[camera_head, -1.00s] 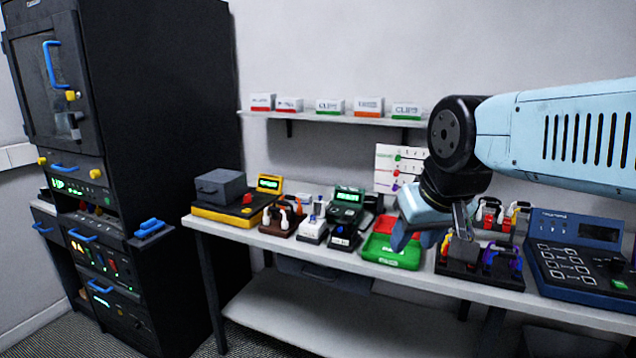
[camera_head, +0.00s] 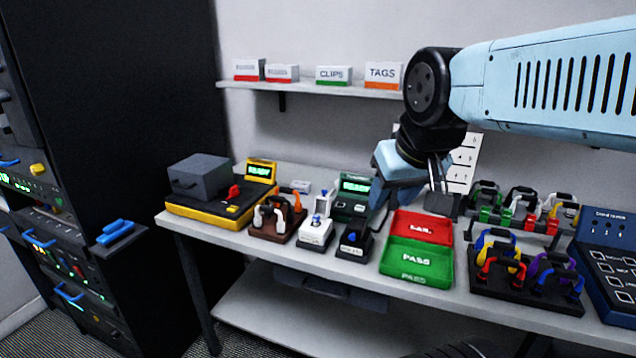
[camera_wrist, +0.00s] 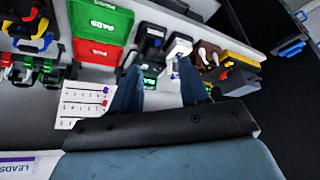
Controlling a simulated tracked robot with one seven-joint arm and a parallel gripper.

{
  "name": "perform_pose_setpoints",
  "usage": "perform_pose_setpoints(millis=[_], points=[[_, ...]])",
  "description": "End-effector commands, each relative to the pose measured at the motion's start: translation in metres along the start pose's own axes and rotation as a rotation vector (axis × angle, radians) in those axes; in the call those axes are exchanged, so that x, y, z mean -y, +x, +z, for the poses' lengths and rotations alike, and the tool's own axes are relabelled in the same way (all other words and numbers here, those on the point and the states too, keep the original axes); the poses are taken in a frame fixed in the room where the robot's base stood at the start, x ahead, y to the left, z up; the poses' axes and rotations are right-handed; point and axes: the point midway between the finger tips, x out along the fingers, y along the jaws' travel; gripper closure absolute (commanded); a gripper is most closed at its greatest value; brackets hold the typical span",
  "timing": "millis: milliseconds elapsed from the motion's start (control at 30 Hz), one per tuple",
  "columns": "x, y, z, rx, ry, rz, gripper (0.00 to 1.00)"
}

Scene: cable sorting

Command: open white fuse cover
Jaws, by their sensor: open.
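A small white unit with a blue knob (camera_head: 316,234) stands on the bench, between a brown stand and a black unit; I take it for the white fuse holder. A clear or white upright part (camera_head: 323,202) shows at its back; I cannot tell whether this is the cover. The white unit also shows in the wrist view (camera_wrist: 179,46), just beyond the fingertips. My gripper (camera_head: 379,212) points down, right of the white unit and near the green tester, and touches nothing that I can see. In the wrist view its two blue fingers (camera_wrist: 160,72) are apart and empty.
The black unit (camera_head: 353,243) stands close beside the white one, with the green tester (camera_head: 354,190) behind. The brown stand (camera_head: 277,222) is at left. Red and green trays (camera_head: 418,262) lie at right, beyond them a cable rack (camera_head: 525,288). A shelf (camera_head: 300,87) hangs above.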

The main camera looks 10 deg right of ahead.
Motion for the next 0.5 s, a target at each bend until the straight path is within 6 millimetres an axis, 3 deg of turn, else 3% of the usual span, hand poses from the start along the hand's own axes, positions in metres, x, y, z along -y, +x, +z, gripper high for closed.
perform_pose_setpoints(millis=[267, 367, 500], points=[[0.000, -0.001, -0.007, 0.008, -0.038, 0.003, 0.55], [0.006, 0.000, -0.021, 0.030, -0.137, 0.008, 0.55], [0.008, 0.004, -0.056, 0.081, -0.369, 0.010, 0.55]])
